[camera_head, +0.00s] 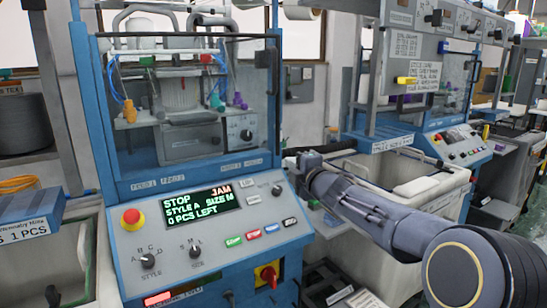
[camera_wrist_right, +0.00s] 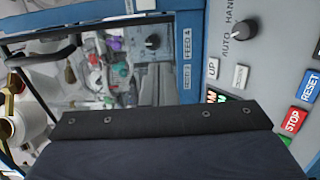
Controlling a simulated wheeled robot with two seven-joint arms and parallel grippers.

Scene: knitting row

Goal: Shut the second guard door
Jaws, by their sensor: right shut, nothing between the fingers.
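The near blue knitting machine has a clear guard door (camera_head: 190,160) with a dark frame and a black handle (camera_head: 272,58) at its upper right. The door seems to lie close to the blue frame; I cannot tell whether it is fully shut. The handle and pane also show in the right wrist view (camera_wrist_right: 42,54). A second blue machine (camera_head: 425,135) stands further right; its guard door's state is unclear. My right gripper (camera_head: 289,162) is shut and empty, beside the near machine's right edge, just above its control panel. My left gripper is out of view.
The control panel (camera_head: 150,245) has a red stop button (camera_head: 131,217), knobs, and a display (camera_head: 201,204) reading STOP and JAM. A pale bin (camera_head: 395,172) stands behind my right arm. A dark yarn cone (camera_head: 22,125) is at far left.

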